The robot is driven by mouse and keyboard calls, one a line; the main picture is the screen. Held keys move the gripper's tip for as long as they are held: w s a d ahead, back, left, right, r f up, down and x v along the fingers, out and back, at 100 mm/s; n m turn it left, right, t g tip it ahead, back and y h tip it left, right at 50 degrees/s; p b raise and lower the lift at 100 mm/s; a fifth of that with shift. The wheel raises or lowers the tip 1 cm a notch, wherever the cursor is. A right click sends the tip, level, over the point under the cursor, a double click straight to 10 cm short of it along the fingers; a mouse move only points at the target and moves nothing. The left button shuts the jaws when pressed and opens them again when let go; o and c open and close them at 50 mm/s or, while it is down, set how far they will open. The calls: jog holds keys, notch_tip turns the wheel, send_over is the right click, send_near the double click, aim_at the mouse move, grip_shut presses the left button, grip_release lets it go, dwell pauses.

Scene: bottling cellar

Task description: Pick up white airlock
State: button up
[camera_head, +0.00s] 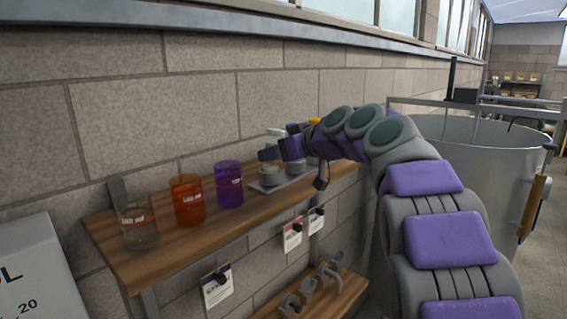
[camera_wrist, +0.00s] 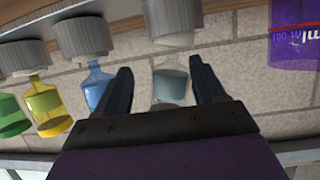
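A white, translucent airlock (camera_wrist: 171,84) on a ribbed grey holder (camera_wrist: 172,18) shows in the wrist view, which looks upside down. My gripper (camera_wrist: 161,66) is open, with one dark fingertip on each side of the airlock. A gap shows on both sides, so the fingers seem apart from it. In the head view my gripper (camera_head: 268,154) is above the left end of a grey tray (camera_head: 283,185) on the wooden shelf.
Blue (camera_wrist: 99,88), yellow (camera_wrist: 46,108) and green (camera_wrist: 11,118) airlocks stand in a row beside the white one. A purple beaker (camera_head: 229,186), an orange beaker (camera_head: 187,201) and a clear beaker (camera_head: 139,229) stand on the shelf (camera_head: 160,256). A brick wall is close behind.

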jog(key=shift+a+f, duration=0.1)
jog(key=shift+a, duration=0.35)
jog(key=shift+c, duration=0.8)
jog(key=a, duration=0.5)
jog(key=shift+w+f, duration=0.15)
jog(key=shift+f, duration=0.15)
jog(key=c, duration=0.4)
jog(key=shift+c, duration=1)
jog(key=shift+d, duration=0.35)
jog(key=shift+c, duration=0.7)
jog(key=shift+d+r, duration=0.15)
jog(key=shift+d, duration=0.9)
jog(key=shift+c, duration=0.2)
jog(key=shift+a, duration=0.1)
jog(key=shift+a, duration=0.1)
jog(key=shift+r, duration=0.1)
